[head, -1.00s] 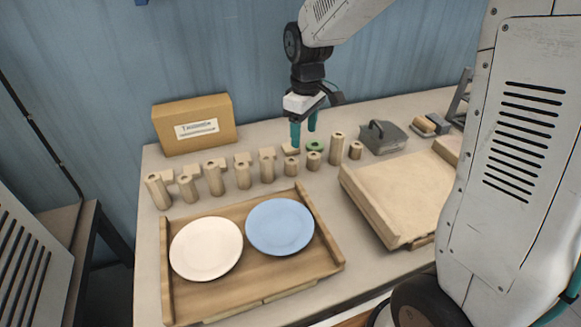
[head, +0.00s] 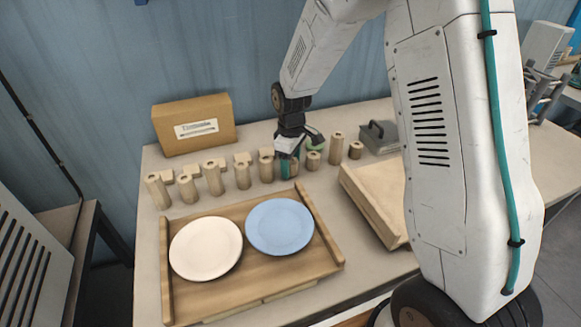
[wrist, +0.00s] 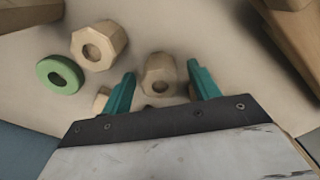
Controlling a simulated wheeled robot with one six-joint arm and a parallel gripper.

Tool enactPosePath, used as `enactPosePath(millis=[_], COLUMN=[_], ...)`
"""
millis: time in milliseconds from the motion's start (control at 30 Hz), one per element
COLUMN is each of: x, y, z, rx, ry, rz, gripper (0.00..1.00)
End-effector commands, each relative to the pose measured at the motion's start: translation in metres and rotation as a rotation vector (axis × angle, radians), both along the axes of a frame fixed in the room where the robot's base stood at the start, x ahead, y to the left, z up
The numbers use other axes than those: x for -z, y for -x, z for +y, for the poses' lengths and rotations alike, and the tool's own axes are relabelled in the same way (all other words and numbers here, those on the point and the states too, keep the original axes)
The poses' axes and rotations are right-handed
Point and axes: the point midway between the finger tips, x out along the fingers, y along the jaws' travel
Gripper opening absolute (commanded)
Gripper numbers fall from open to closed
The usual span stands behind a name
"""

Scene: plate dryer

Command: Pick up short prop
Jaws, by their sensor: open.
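A short wooden prop (wrist: 160,68), eight-sided with a round hole in its top, stands upright between the fingertips of my gripper (wrist: 161,74) in the wrist view. One teal finger is on each side of it, with visible gaps. In the head view my gripper (head: 289,166) is low over the row of props, and its fingers partly hide the prop there. My gripper is open and holds nothing. A second short prop (wrist: 98,45) stands to the left in the wrist view; it also shows in the head view (head: 313,161).
A green ring (wrist: 58,75) lies near the second prop. A taller prop (head: 336,149) and another short one (head: 355,150) stand to the right. Several wooden posts (head: 214,178) stand left. A wooden tray (head: 253,275) holds white and blue plates in front. A cardboard box (head: 194,124) stands behind.

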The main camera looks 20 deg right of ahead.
Motion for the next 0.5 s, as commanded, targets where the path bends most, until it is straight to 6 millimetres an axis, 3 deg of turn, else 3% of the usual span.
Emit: enactPosePath(millis=[200, 400, 500], x=[0.0008, 0.0007, 0.0006], y=[0.0000, 0.0001, 0.0000], z=[-0.0003, -0.0004, -0.0003], rx=[0.001, 0.001, 0.001], ry=[0.000, 0.000, 0.000], rz=[0.000, 0.000, 0.000], gripper=[0.61, 0.10, 0.10])
